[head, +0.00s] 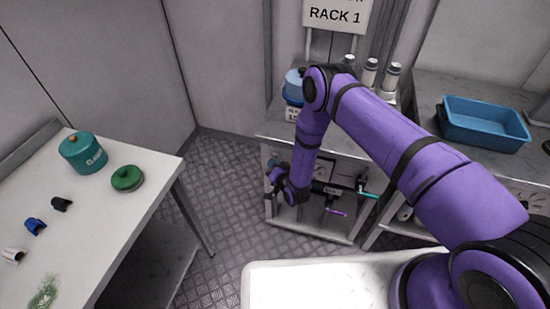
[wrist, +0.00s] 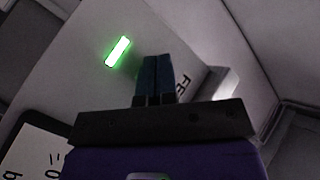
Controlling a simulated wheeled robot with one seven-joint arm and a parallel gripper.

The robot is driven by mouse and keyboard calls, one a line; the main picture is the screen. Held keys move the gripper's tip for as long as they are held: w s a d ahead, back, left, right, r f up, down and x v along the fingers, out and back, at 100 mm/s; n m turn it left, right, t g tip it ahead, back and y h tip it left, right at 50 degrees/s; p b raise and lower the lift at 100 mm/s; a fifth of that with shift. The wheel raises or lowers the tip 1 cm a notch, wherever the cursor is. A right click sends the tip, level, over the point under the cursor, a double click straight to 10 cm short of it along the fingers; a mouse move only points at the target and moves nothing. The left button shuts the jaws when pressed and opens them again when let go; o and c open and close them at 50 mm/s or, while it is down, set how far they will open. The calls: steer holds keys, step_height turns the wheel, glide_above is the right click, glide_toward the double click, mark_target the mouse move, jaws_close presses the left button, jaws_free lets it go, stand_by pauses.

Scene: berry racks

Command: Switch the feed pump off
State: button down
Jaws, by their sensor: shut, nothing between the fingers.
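In the wrist view my gripper (wrist: 156,60) has its two blue fingers shut together with nothing between them. They are over a grey panel face (wrist: 160,28). A lit green indicator (wrist: 117,52) glows on this panel to the left of the fingertips. Black lettering starting "FE" (wrist: 184,85) shows to the right of the fingers, partly hidden by my gripper. In the head view my gripper (head: 271,172) is low at the left front of the rack 1 cabinet (head: 283,128). No pump switch can be made out clearly, and contact with the panel cannot be told.
A white dial face (wrist: 40,150) shows at the lower left of the wrist view. Purple (head: 336,212) and teal (head: 368,195) handles stick out of the cabinet. A white table (head: 110,220) with a teal pot (head: 84,153) stands at left. Floor (head: 225,175) between is clear.

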steer(key=shift+w+d, duration=0.15)
steer(key=shift+w, duration=0.2)
stand_by(0.4)
steer(key=shift+s+a, duration=0.35)
steer(key=shift+s, duration=0.5)
steer(key=s+a, duration=0.2)
steer(key=s, duration=0.3)
steer(key=shift+s, duration=0.35)
stand_by(0.9)
